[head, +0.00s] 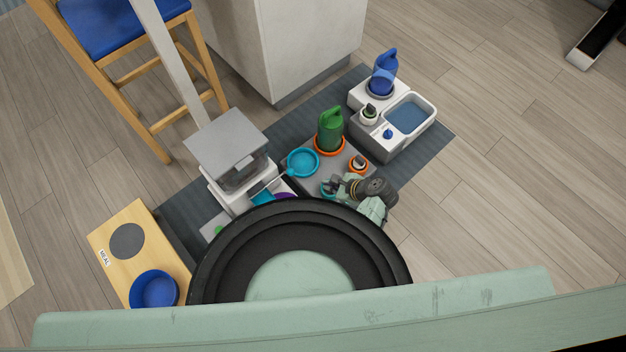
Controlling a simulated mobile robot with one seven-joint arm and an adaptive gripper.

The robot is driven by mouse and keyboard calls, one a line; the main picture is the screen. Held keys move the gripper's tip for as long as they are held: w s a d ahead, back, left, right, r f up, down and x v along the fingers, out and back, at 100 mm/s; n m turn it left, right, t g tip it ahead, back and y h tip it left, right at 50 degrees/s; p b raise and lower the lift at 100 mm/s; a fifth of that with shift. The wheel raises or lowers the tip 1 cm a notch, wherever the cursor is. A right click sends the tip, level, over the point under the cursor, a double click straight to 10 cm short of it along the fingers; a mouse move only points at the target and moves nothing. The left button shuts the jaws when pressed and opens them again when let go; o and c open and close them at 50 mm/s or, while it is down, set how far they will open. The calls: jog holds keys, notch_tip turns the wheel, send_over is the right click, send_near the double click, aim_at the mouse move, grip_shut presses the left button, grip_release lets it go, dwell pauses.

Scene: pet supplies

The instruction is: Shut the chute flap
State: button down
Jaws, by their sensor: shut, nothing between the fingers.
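A white pet feeder (217,196) with a clear hopper and a grey lid (227,137) stands left of centre. A small teal flap (262,191) sticks out at its front right and looks tilted outward. A purple thing beside it is partly hidden by my dark round body part. My gripper (334,186) is right of the feeder, low over the grey station, apart from the flap. It is small in the picture and looks shut and empty.
A white water station (410,115) with a blue jug (384,72) is at right. A wooden board (133,215) holds a blue bowl (154,289) at left.

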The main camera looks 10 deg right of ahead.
jog(key=w+a+f, duration=0.5)
jog(key=w+a, duration=0.1)
jog(key=a, duration=0.2)
jog(key=shift+f, duration=0.4)
jog(key=shift+a+r+p, duration=0.1)
jog(key=shift+p, duration=0.25)
jog(key=shift+w+a+r+g+p, duration=0.15)
jog(key=shift+w+r+g+p, duration=0.15)
jog(key=shift+p, duration=0.2)
jog(key=shift+r+h, duration=0.1)
jog(key=shift+h, duration=0.2)
